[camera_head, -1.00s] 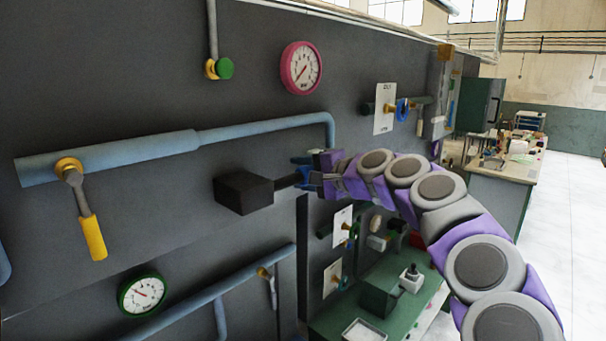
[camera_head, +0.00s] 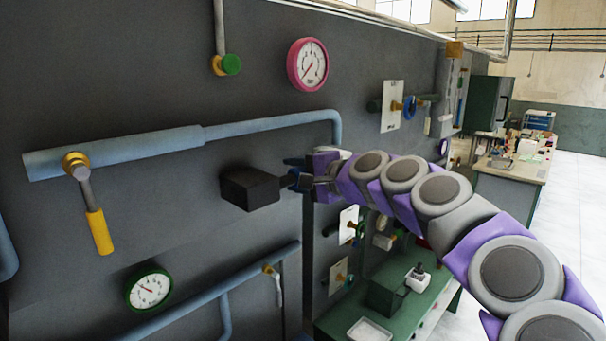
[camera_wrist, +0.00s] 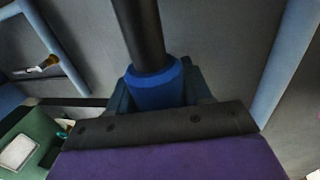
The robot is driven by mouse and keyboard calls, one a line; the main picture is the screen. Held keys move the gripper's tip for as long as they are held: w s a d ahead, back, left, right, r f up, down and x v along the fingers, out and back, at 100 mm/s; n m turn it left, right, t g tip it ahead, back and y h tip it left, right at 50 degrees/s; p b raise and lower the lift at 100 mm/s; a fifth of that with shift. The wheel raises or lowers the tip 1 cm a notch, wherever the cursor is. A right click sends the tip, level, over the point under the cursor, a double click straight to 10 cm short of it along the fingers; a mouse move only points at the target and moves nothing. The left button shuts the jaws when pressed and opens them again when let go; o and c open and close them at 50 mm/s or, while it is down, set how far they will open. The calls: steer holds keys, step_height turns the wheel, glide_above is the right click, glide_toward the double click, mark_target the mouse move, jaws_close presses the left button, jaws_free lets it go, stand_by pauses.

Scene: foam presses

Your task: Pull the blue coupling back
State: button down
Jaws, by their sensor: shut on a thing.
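The blue coupling (camera_wrist: 155,88) is a bright blue sleeve around the end of a black rod (camera_wrist: 138,30) in the wrist view. My gripper (camera_wrist: 160,92) has its dark fingers on both sides of the coupling and is shut on it; the gripper body hides its lower part. In the head view, my gripper (camera_head: 296,172) is just right of the black box (camera_head: 250,188) on the grey wall panel, with only a short gap between them. The coupling is hard to make out there between the fingers.
A blue pipe (camera_head: 270,122) runs above my gripper and bends down close to it. A yellow-handled valve (camera_head: 98,228), a pink gauge (camera_head: 308,64) and a green gauge (camera_head: 149,289) are on the panel. A green bench (camera_head: 420,308) stands below right.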

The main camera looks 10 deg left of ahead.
steer(key=shift+a+f, duration=0.15)
steer(key=shift+f, duration=0.15)
steer(key=c, duration=0.8)
jaws_free()
steer(key=shift+s, duration=0.15)
steer(key=shift+o, duration=1.1)
steer(key=shift+r, duration=0.15)
steer(key=b+v, duration=0.2)
steer(key=v, duration=1.5)
steer(key=shift+d, duration=0.25)
